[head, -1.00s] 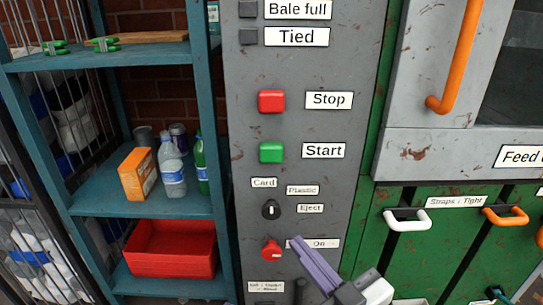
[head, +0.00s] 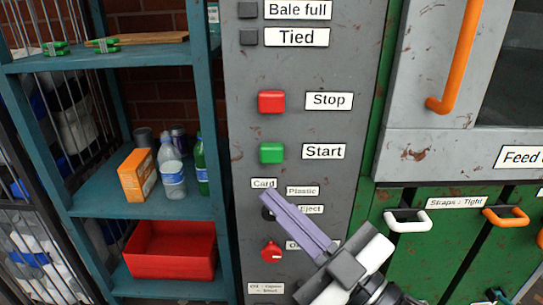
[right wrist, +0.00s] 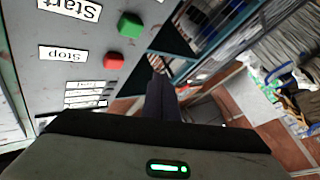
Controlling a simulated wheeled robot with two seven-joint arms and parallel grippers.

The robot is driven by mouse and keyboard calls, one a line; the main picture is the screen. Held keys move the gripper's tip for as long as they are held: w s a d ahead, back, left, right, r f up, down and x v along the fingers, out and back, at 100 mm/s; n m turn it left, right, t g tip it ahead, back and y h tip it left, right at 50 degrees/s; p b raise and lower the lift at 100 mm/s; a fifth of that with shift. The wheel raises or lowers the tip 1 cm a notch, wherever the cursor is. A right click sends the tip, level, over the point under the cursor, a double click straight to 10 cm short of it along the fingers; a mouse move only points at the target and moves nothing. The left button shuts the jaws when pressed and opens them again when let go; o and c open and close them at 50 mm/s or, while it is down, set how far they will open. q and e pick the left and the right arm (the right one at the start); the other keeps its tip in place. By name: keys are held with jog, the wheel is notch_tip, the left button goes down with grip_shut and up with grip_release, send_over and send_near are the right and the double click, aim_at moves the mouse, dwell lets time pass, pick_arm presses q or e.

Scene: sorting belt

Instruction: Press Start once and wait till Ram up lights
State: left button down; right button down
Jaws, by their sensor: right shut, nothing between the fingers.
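The green Start button (head: 271,152) sits on the grey control panel (head: 240,130), beside its Start label (head: 324,151). It also shows in the right wrist view (right wrist: 130,25). The red Stop button (head: 272,102) is above it. My right gripper (head: 266,196) is shut and empty. Its fingertips are a little below the Start button in the head view, apart from it, in front of the Card/Plastic selector, which they partly hide. The Bale full and Tied lamps (head: 248,37) look dark. No Ram up lamp is in the head view. My left gripper is not in view.
A red On knob (head: 271,251) is low on the panel. A blue shelf (head: 75,203) at left holds an orange box (head: 137,175), bottles and a red bin (head: 172,250). Orange handle (head: 457,60) and white strap handle (head: 407,221) project from the machine at right.

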aim_at(272, 153)
jog(key=shift+w, duration=0.15)
jog(key=w, duration=0.8)
jog(key=shift+w, duration=0.3)
jog(key=shift+w, duration=0.1)
dwell(1.6)
jog(key=shift+w, duration=0.3)
